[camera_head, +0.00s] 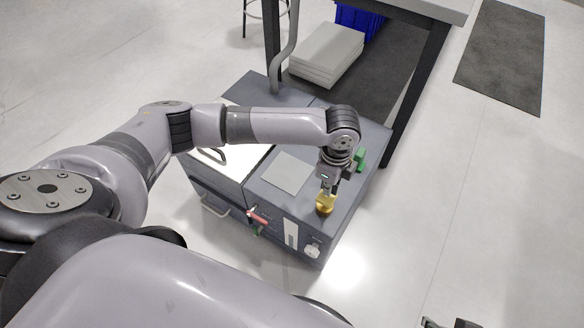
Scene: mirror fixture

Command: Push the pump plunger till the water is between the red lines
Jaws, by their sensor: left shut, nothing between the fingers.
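A yellow round knob (324,204), which looks like the pump plunger, stands on top of a grey cabinet unit (345,222) near its front right corner. My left gripper (327,190) points down right over the knob, shut and holding nothing; whether it touches the knob I cannot tell. A narrow white vertical strip (291,235), which looks like the water gauge, is on the cabinet's front face. Its red lines and water level are too small to make out. My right gripper (452,323) shows only as dark tips at the bottom edge.
A red-handled part (257,217) and a white round fitting (312,250) are on the cabinet front. A green part (360,158) stands behind my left gripper. A grey pipe (289,50) rises at the back beside a table (432,8).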

